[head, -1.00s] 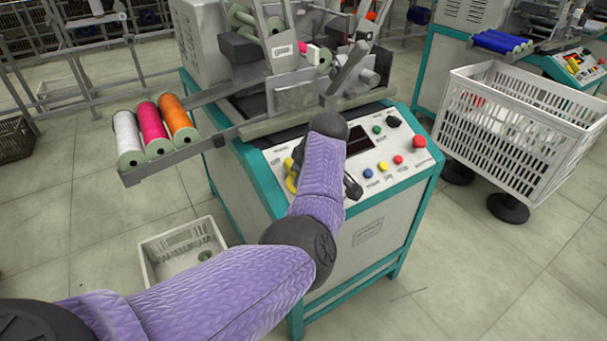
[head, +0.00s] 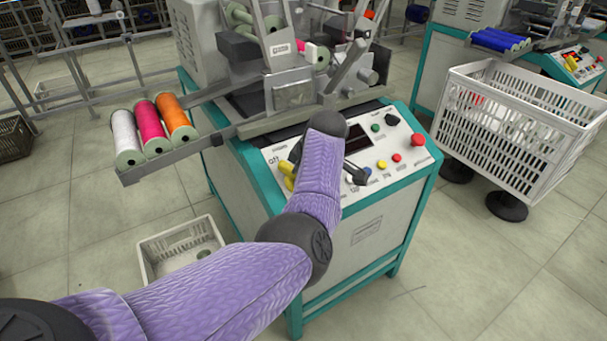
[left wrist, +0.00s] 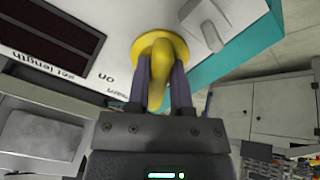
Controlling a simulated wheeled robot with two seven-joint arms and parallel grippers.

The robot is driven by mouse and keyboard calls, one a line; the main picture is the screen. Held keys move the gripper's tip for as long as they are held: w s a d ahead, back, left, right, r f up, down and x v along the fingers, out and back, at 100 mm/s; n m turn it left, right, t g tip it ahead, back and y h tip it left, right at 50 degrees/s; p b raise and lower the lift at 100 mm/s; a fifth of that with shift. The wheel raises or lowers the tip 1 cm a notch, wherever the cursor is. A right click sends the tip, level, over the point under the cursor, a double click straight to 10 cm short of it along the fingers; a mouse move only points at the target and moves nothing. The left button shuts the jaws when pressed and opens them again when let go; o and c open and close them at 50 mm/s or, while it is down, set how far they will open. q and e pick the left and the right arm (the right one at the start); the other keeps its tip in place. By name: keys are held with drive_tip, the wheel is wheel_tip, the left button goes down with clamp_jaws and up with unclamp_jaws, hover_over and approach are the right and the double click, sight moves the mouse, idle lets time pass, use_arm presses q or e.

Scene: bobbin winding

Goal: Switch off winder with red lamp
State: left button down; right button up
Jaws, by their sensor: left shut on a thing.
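The winder's white control panel (head: 408,135) with teal edges stands in the middle of the head view. Its yellow rotary switch (head: 288,174) is at the panel's left end, partly behind my arm. In the left wrist view the yellow switch (left wrist: 152,48) has a round base and a raised handle, beside "main" and "on" lettering seen upside down. My left gripper (left wrist: 159,78) is shut on this handle, one finger on each side. In the head view my purple left forearm hides most of the gripper. A lit red lamp cannot be made out. My right gripper is not in view.
The panel also carries a red mushroom button (head: 417,140) and several small coloured buttons. White, pink and orange spools (head: 150,130) lie on a rail at left. A white crate (head: 180,248) stands on the floor; a crate trolley (head: 520,125) stands at right.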

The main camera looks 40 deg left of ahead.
use_arm(q)
drive_tip(key=c, duration=0.5)
unclamp_jaws()
drive_tip(key=shift+r, duration=0.15)
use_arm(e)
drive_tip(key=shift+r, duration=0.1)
use_arm(q)
drive_tip(key=p+v, duration=0.6)
drive_tip(key=v, duration=0.3)
drive_tip(key=shift+s+d+r+p, duration=0.1)
drive_tip(key=shift+d+r+p, duration=0.1)
drive_tip(key=shift+p, duration=0.1)
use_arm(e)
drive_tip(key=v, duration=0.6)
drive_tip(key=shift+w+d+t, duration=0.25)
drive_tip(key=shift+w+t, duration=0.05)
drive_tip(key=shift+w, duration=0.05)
